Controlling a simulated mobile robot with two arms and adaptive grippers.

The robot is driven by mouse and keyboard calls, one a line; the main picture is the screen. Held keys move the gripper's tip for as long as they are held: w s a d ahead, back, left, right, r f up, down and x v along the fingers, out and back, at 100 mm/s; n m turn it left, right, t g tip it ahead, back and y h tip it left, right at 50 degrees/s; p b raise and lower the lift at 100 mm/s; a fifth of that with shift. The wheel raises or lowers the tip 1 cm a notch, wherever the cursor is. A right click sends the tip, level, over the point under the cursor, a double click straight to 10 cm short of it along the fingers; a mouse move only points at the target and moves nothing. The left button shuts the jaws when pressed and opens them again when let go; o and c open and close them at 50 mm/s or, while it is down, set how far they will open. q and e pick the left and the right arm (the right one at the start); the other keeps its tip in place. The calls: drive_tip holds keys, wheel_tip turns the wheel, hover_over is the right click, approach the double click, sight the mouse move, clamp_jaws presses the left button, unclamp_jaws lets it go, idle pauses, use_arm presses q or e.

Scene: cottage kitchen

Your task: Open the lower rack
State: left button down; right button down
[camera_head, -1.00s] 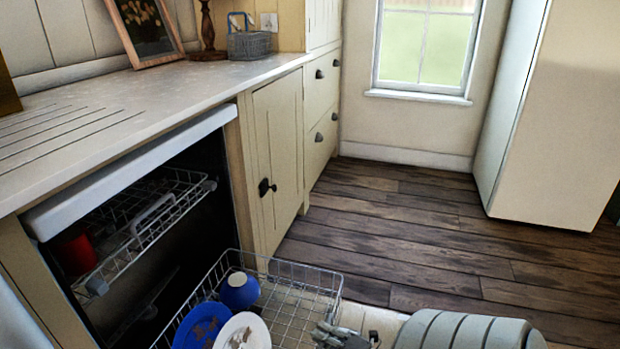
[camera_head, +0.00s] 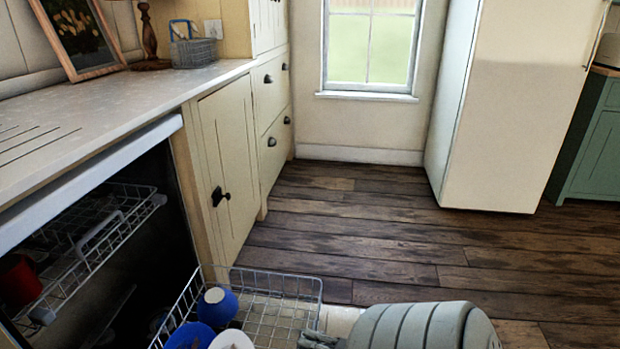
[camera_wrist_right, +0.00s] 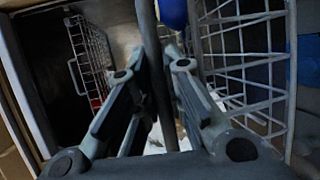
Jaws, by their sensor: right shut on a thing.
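The lower rack (camera_head: 272,284) is a white wire basket, pulled out in front of the dishwasher at the bottom of the head view. It holds a blue cup (camera_head: 217,305), a blue dish (camera_head: 190,337) and a white dish (camera_head: 231,341). My right gripper (camera_head: 318,341) is at the rack's near right side, partly cut off by the frame edge. In the right wrist view its fingers (camera_wrist_right: 152,72) are shut around a bar of the rack, whose wires (camera_wrist_right: 240,60) show on the right. My left gripper is not in view.
The upper rack (camera_head: 95,235) sits inside the dishwasher with a red cup (camera_head: 18,280). The cream cupboard (camera_head: 228,165) stands beside the opening. Wooden floor (camera_head: 380,220) is clear towards the window and the fridge (camera_head: 500,110).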

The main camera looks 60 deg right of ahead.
drive_tip(key=c, duration=1.8)
unclamp_jaws()
drive_tip(key=s+r, duration=0.2)
drive_tip(key=s, duration=1)
drive_tip(key=shift+a, duration=0.4)
